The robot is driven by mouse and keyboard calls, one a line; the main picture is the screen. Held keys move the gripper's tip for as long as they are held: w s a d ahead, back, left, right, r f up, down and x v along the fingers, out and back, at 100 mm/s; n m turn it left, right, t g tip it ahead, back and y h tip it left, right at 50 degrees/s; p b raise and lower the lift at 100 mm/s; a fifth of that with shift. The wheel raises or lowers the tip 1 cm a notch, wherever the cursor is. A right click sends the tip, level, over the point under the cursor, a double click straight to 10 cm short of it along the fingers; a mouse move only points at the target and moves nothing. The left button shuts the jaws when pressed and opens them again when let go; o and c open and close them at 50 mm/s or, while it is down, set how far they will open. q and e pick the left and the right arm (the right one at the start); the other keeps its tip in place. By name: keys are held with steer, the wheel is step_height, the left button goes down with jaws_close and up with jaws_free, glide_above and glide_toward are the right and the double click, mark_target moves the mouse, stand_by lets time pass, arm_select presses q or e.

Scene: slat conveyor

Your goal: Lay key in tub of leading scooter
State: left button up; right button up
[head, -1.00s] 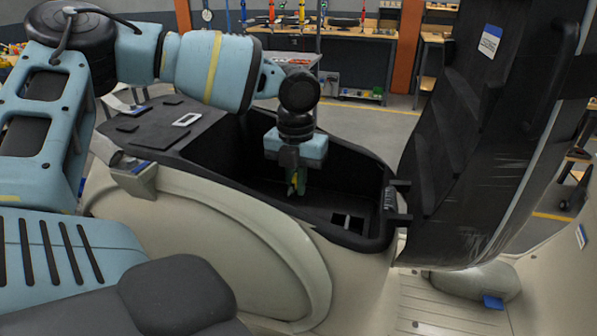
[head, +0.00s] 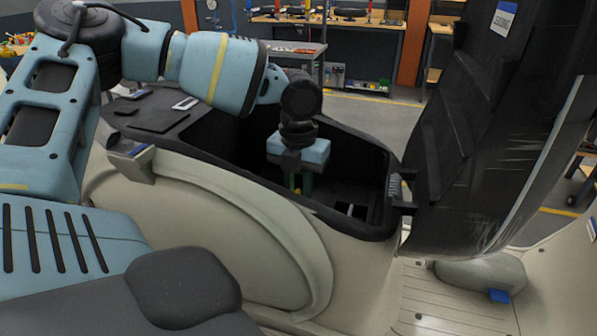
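The scooter's open black tub (head: 235,160) lies under its raised seat, in the middle of the head view. My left gripper (head: 300,190) points down inside the tub, towards its right half. Its two green fingers show a gap between them, so it looks open. I cannot make out the key; the tub floor around the fingertips is dark and partly hidden by the near wall. My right gripper is not in view.
The raised black seat (head: 470,130), partly wrapped in clear film, stands to the right of the tub. The cream body panel (head: 230,225) is in front. Workbenches (head: 330,22) stand far behind, with open floor between.

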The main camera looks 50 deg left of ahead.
arm_select(q)
steer(key=shift+o, duration=0.7)
step_height(320, 180, up, 8)
steer(key=shift+f, duration=0.1)
stand_by(0.9)
